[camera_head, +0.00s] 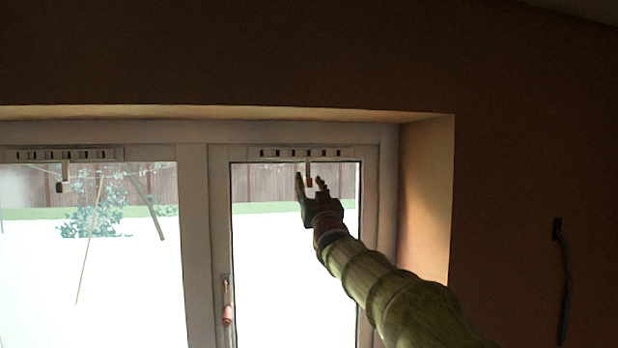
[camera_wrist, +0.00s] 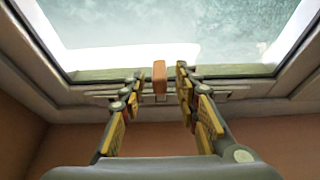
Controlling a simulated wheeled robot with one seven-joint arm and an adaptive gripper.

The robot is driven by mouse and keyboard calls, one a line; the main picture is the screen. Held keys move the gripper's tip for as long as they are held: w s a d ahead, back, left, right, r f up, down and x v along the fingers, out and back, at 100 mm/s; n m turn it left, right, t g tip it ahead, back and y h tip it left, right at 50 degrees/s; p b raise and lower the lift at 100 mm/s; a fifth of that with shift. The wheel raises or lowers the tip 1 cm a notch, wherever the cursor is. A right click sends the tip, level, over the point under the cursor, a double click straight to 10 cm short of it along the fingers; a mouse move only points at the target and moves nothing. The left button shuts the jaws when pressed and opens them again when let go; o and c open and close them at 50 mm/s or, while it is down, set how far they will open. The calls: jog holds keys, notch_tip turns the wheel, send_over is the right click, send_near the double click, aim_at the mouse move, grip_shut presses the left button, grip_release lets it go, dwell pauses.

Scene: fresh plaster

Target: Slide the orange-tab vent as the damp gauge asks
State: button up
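The orange tab (camera_head: 309,182) hangs on a short pale stem from the slotted white vent (camera_head: 270,153) at the top of the right window. In the wrist view the tab (camera_wrist: 160,72) is an orange block between my fingers, with a gap on each side. My gripper (camera_head: 311,183) is open, its fingertips on either side of the tab; the wrist view also shows the gripper (camera_wrist: 160,76) empty. The vent shows several dark slots. I cannot make out a damp gauge in either view.
A second slotted vent (camera_head: 62,155) with a pale, dark-ended tab (camera_head: 64,187) tops the left window. A window handle (camera_head: 227,302) is on the middle frame. The plaster reveal (camera_head: 427,200) stands right of my arm. A dark fitting (camera_head: 557,230) with a cable is on the right wall.

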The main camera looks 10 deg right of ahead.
jog(key=shift+w+r, duration=0.25)
jog(key=shift+w, duration=0.3)
jog(key=c, duration=0.3)
grip_shut()
dwell(0.4)
